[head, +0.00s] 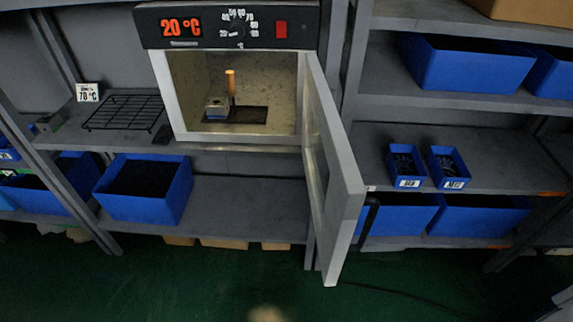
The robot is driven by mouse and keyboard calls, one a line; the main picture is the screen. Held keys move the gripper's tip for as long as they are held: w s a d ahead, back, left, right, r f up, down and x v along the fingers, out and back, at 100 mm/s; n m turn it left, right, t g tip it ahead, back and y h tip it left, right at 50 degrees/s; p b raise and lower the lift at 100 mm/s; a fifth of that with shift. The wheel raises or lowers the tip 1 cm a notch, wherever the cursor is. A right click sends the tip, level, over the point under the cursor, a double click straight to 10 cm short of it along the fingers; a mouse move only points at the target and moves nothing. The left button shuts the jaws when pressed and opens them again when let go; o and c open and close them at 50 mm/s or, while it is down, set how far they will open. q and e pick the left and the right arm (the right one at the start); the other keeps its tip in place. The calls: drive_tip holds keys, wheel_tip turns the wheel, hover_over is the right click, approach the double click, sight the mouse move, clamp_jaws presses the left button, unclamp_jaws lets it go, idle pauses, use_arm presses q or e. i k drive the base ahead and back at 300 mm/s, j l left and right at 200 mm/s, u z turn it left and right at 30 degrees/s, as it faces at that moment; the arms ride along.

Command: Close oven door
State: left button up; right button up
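The oven (228,28) sits on the shelf unit at the upper middle, with a display reading 20 °C, a dial and a red switch on its dark panel. Its door (345,180) is hinged on the right side of the opening and stands wide open, swung out toward me. A black handle (370,218) shows on the door's outer side. Inside the oven, a small metal block (217,107) and an upright orange-topped piece (231,84) stand at a dark rack (250,115). Neither of my grippers can be made out in the head view.
A blue bin (145,190) stands below. Small labelled bins (405,166) and larger blue bins (465,65) fill the right shelves. The green floor (190,275) in front looks clear.

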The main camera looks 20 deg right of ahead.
sight(335, 212)
drive_tip(key=i+l+u, duration=0.15)
drive_tip(key=l, duration=0.35)
drive_tip(key=i+l+u, duration=0.1)
drive_tip(key=l, duration=0.4)
drive_tip(key=l+u, duration=0.15)
drive_tip(key=l, duration=0.4)
drive_tip(key=i, duration=0.05)
